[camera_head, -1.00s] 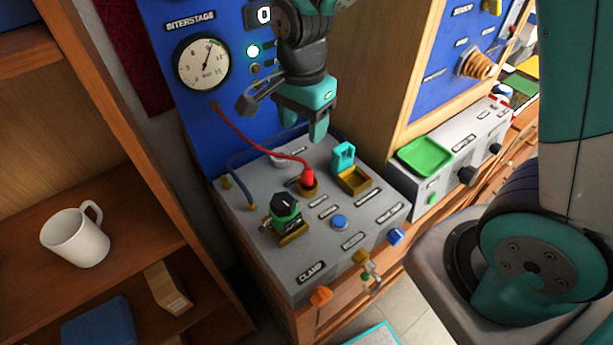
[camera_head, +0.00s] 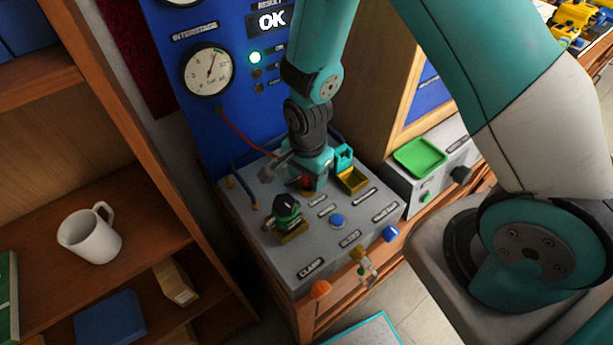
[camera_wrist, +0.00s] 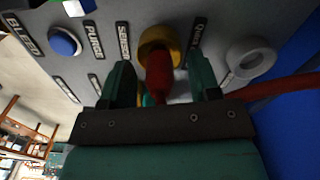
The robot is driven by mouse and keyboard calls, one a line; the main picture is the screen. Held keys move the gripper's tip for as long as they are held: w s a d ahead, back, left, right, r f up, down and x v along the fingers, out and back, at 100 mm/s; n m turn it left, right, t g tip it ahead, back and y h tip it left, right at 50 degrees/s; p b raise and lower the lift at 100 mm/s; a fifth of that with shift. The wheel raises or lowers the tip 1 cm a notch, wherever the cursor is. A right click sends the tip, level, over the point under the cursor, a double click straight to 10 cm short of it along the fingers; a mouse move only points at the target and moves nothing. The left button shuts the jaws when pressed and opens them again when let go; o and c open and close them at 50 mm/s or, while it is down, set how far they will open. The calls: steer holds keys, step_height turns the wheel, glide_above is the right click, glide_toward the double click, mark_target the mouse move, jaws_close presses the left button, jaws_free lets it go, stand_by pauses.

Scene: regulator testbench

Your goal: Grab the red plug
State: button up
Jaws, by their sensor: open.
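The red plug (camera_wrist: 158,80) sits in a brass socket (camera_wrist: 160,42) on the grey bench panel, with its red cable running off to the right in the wrist view. My gripper (camera_wrist: 163,80) is open, with one teal finger on each side of the plug. I cannot tell whether either finger touches it. In the head view my gripper (camera_head: 307,186) is down at the panel, and the red plug (camera_head: 306,182) is mostly hidden behind it.
A green-topped black part in a brass holder (camera_head: 287,215) stands left of my gripper. A teal part (camera_head: 344,157) stands by a brass tray (camera_head: 353,181) close on the right. A blue button (camera_head: 338,221) lies in front. The gauge board (camera_head: 190,120) rises behind.

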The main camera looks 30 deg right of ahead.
steer(key=shift+f, duration=0.15)
jaws_close()
